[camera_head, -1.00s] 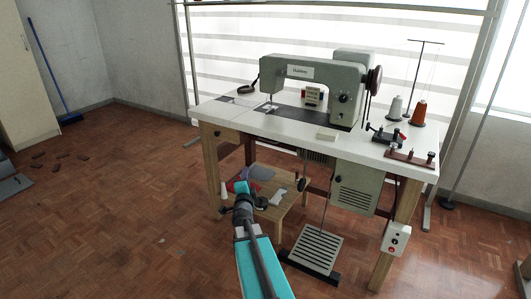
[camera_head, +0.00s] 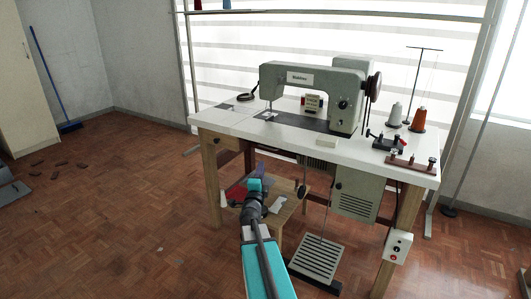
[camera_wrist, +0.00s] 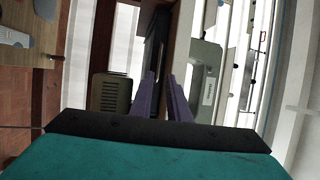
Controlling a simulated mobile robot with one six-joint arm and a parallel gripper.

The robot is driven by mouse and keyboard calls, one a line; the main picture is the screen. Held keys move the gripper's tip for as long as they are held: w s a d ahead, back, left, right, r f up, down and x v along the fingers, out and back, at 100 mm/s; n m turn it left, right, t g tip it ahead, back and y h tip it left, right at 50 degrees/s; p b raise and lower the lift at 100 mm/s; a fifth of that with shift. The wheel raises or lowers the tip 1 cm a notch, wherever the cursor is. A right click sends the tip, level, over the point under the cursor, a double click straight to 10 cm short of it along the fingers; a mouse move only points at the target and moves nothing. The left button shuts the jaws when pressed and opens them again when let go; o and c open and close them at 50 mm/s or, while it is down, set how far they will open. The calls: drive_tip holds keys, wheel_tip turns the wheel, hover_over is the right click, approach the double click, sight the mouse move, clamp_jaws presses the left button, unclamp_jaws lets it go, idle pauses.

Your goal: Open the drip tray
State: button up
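No part is clearly marked as the drip tray. A dark box-like part under the white sewing table (camera_head: 205,117) shows only partly in the head view, below the grey-green sewing machine (camera_head: 345,95). My gripper (camera_head: 255,186) is low in front of the table's left half, above the small wooden stool. In the wrist view its two purple fingers (camera_wrist: 161,76) stand apart with nothing between them. A long dark part (camera_wrist: 158,40) lies beyond the fingertips, and the machine (camera_wrist: 207,75) is to its right.
A wooden stool (camera_head: 287,212) with flat pieces on it stands under the table. A grey-green motor box (camera_head: 355,194), a slatted pedal (camera_head: 317,260) and a switch box (camera_head: 398,246) are to the right.

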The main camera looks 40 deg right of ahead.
drive_tip(key=b+x, duration=0.1)
drive_tip(key=x, duration=1.1)
drive_tip(key=shift+w+d, duration=0.15)
drive_tip(key=shift+d, duration=0.05)
idle(0.4)
clamp_jaws()
idle(1.3)
